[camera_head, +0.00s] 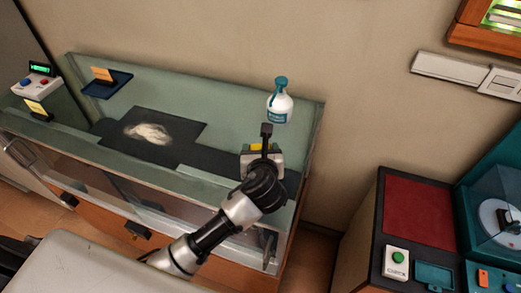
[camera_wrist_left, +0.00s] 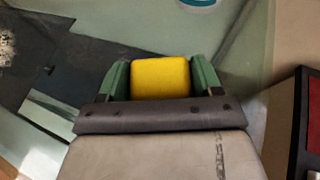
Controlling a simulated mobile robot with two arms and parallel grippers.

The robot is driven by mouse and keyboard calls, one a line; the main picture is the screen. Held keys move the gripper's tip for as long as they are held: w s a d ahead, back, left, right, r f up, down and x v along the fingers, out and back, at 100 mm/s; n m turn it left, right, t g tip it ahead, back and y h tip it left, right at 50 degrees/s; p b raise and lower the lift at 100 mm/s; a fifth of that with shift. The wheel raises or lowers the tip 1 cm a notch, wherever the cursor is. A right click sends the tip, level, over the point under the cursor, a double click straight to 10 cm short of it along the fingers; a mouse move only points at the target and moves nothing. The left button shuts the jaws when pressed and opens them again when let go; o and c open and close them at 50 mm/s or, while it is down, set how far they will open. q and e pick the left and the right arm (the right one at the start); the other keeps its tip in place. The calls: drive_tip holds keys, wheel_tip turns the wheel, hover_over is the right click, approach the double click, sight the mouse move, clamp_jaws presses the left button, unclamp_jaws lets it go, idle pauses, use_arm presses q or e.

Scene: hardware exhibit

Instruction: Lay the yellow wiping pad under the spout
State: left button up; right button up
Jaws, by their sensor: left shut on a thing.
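The yellow wiping pad (camera_wrist_left: 160,78) is between the two green-lined fingers of my left gripper (camera_wrist_left: 163,76), which is shut on it. In the head view, only a small yellow strip of the pad (camera_head: 258,147) shows past my left gripper (camera_head: 263,148), over the right end of the case. A white bottle (camera_head: 279,108) with a teal pump top and spout (camera_head: 281,82) stands upright just beyond the gripper, near the back wall. The bottle's lower edge also shows at the top of the wrist view (camera_wrist_left: 199,3). My right gripper is not in view.
A whitish heap (camera_head: 148,133) lies on a dark mat (camera_head: 185,128) left of the gripper. A blue tray (camera_head: 108,86) with an orange block stands at the back left. The case has a clear front panel (camera_head: 140,188). A red-topped cabinet (camera_head: 420,210) stands to the right.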

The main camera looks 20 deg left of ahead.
use_arm(q)
drive_tip(key=o, duration=0.9)
drive_tip(key=shift+f, duration=0.15)
drive_tip(key=shift+o, duration=0.2)
drive_tip(key=shift+s+d+r, duration=0.1)
drive_tip(key=shift+s+r, duration=0.15)
drive_tip(key=b+v, duration=0.1)
drive_tip(key=v, duration=1)
drive_tip(key=shift+s+r, duration=0.15)
drive_tip(key=shift+s, duration=0.05)
